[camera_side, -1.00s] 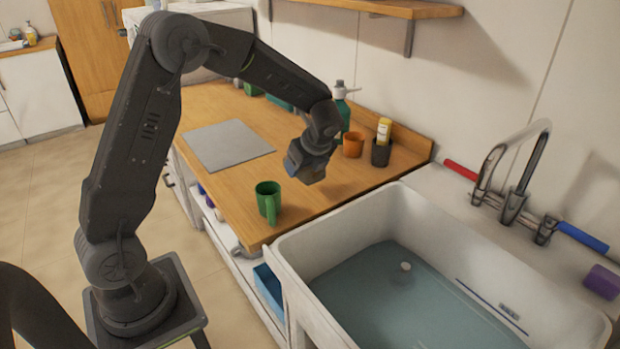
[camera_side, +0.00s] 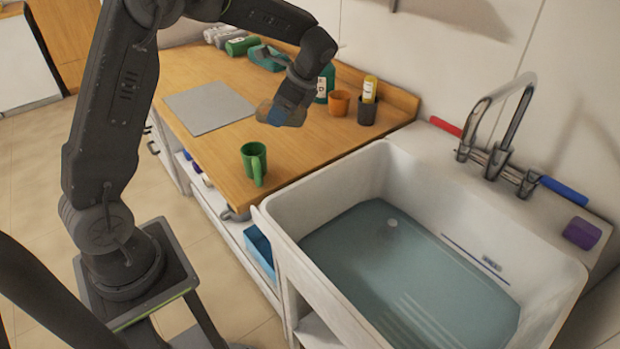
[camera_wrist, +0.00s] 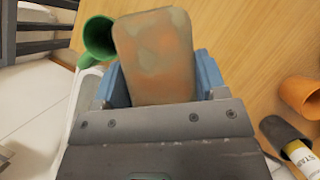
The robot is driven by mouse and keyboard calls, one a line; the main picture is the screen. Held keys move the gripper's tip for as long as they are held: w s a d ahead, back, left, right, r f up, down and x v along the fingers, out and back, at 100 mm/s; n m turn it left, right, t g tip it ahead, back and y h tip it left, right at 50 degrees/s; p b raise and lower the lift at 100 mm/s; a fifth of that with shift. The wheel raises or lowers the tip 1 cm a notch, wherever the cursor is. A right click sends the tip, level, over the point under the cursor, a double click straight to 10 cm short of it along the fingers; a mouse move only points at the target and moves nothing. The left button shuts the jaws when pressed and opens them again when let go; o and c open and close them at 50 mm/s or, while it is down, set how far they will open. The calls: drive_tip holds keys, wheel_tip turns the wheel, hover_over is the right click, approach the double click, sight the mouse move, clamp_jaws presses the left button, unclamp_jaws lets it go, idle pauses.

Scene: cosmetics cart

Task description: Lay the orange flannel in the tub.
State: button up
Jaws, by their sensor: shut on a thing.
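My gripper (camera_side: 284,112) is above the wooden worktop, behind the green mug. It is shut on a mottled orange and grey-green slab (camera_wrist: 155,55) with rounded corners, held between blue fingers in the wrist view. I cannot tell whether the slab is the orange flannel; no other orange cloth shows. The white sink basin (camera_side: 290,222) at the right holds water and a small pale round thing. A teal tray or tub (camera_side: 266,57) is at the back of the worktop, and a blue bin (camera_side: 258,250) is on the lower shelf. I cannot tell which is the tub.
The green mug (camera_side: 253,160) stands near the worktop's front edge. An orange cup (camera_side: 339,103), a dark holder (camera_side: 367,110) with a yellow tube and a green bottle (camera_side: 325,83) stand to the right. A grey mat (camera_side: 208,108) is bare. The faucet (camera_side: 498,125) rises behind the sink.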

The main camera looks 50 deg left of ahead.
drive_tip(key=w+d+n+g+h, duration=0.25)
drive_tip(key=d+n, duration=0.45)
drive_tip(key=d, duration=0.4)
drive_tip(key=n+t+h, duration=0.6)
drive_tip(key=n+h, duration=0.2)
drive_tip(key=n, duration=1.3)
hover_over(404, 293)
drive_tip(key=a, duration=0.2)
wheel_tip(404, 293, down, 26)
drive_tip(key=shift+f, duration=0.1)
drive_tip(key=shift+d+f, duration=0.1)
drive_tip(key=shift+f, duration=1.9)
drive_tip(key=shift+f, duration=0.15)
drive_tip(key=o, duration=0.9)
drive_tip(key=shift+o, duration=0.2)
